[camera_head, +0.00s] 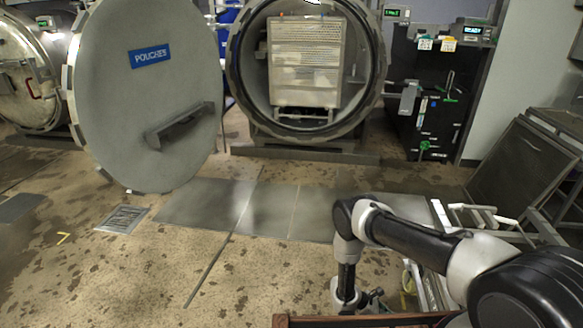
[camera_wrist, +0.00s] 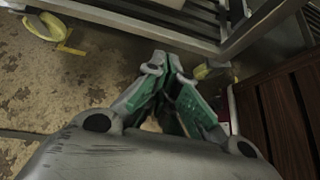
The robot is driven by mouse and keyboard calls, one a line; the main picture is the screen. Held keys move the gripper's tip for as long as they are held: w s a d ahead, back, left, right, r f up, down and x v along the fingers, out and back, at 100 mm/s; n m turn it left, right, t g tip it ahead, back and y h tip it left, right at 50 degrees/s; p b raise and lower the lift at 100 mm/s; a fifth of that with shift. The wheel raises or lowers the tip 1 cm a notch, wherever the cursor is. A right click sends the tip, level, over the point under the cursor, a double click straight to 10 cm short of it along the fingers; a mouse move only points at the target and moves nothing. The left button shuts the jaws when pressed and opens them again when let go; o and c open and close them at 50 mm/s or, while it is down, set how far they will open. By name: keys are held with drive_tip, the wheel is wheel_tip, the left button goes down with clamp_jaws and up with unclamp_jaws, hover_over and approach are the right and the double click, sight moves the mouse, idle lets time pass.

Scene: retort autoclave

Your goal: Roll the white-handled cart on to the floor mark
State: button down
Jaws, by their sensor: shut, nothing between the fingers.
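A metal-framed cart with pale bars (camera_head: 485,214) stands at the right in the head view, partly hidden behind my arm. In the wrist view a grey metal frame (camera_wrist: 265,30) with yellow-wheeled casters (camera_wrist: 45,25) fills the top; it looks like the same cart. My gripper (camera_wrist: 168,65) is shut and empty, its green-padded fingers together just short of the frame's lower bar. I see no contact with the frame. A yellow strip (camera_wrist: 70,49) lies beside a caster in the wrist view.
An open round door (camera_head: 150,90) labelled POUCHES stands left of the autoclave, which holds a perforated rack (camera_head: 307,62). Grey floor plates (camera_head: 265,208) and a drain grate (camera_head: 122,219) lie in front. A brown slatted surface (camera_wrist: 290,115) is close on my gripper's right. The left-centre floor is clear.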

drive_tip(key=shift+s+d, duration=0.15)
drive_tip(key=shift+d, duration=0.85)
drive_tip(key=shift+s+d, duration=0.15)
drive_tip(key=shift+d, duration=0.8)
drive_tip(key=shift+d, duration=0.1)
drive_tip(key=s+d, duration=0.1)
drive_tip(key=d, duration=0.5)
drive_tip(key=shift+d, duration=0.4)
idle(0.6)
drive_tip(key=shift+d, duration=0.15)
drive_tip(key=s+d, duration=0.1)
drive_tip(key=d, duration=0.5)
drive_tip(key=shift+d, duration=0.4)
idle(1.4)
drive_tip(key=shift+s+d, duration=0.1)
drive_tip(key=shift+d, duration=0.05)
drive_tip(key=w+a, duration=0.1)
drive_tip(key=a, duration=0.6)
drive_tip(key=shift+a, duration=0.4)
idle(0.9)
